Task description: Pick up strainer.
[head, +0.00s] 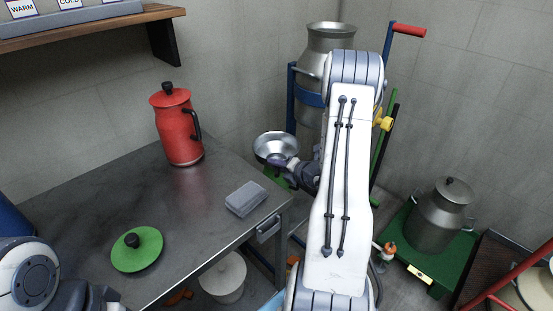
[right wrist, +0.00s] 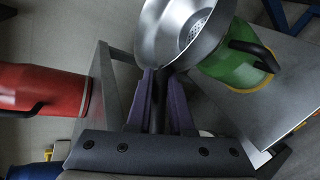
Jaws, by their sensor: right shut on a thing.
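The strainer is a shiny metal bowl (head: 275,145) near the far right corner of the metal table. In the right wrist view the strainer (right wrist: 178,28) shows its perforated bottom. My right gripper (head: 283,162) is shut on its dark handle; in the right wrist view the purple fingers (right wrist: 160,98) close around that handle. A green container (right wrist: 232,62) with a black handle shows beside the bowl there; in the head view a little green shows just below the bowl. I cannot tell whether they touch. My left arm shows at the lower left, but its fingertips do not.
A tall milk can (head: 327,38) stands behind my right arm. Another can (head: 440,218) stands on a green scale at right.

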